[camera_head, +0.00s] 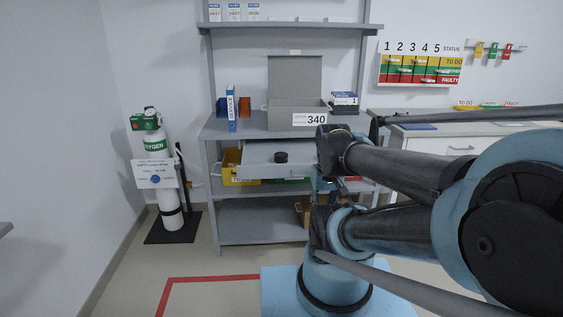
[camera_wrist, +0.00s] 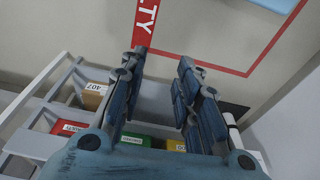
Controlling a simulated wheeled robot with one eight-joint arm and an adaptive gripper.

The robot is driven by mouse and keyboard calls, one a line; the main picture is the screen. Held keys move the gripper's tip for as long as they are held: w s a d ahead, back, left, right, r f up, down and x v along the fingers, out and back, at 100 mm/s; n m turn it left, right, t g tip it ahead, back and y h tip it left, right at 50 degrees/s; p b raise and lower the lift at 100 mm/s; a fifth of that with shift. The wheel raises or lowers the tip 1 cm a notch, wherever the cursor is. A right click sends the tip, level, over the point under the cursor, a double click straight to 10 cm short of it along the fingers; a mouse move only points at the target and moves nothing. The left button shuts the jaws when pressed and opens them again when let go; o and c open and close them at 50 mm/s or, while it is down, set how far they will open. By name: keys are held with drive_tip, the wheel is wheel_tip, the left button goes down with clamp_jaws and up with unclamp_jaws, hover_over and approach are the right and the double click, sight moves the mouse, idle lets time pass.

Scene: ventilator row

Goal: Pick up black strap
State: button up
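A small round black thing (camera_head: 281,157), which looks like a rolled black strap, sits in the pulled-out grey drawer (camera_head: 257,167) of the middle workbench. It is too small to make out in detail. My gripper (camera_wrist: 160,58) shows in the wrist view with its two fingers apart and nothing between them. It points down past the shelf unit toward the floor. The black thing cannot be made out in the wrist view. In the head view my arm reaches across the right side, and I cannot clearly make out the gripper's fingers there.
A yellow bin (camera_head: 240,172) sits below at left. An oxygen cylinder (camera_head: 158,160) stands at left. Red tape (camera_head: 213,280) marks open floor in front.

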drive_tip(key=o, duration=1.2)
wheel_tip(320, 180, up, 2)
drive_tip(key=shift+a+r+n, duration=0.1)
drive_tip(key=shift+n, duration=0.2)
wheel_tip(320, 180, up, 15)
drive_tip(key=n+g, duration=0.2)
drive_tip(key=n, duration=1.5)
hover_over(281, 154)
wheel_tip(281, 154, down, 17)
drive_tip(key=shift+s, duration=0.15)
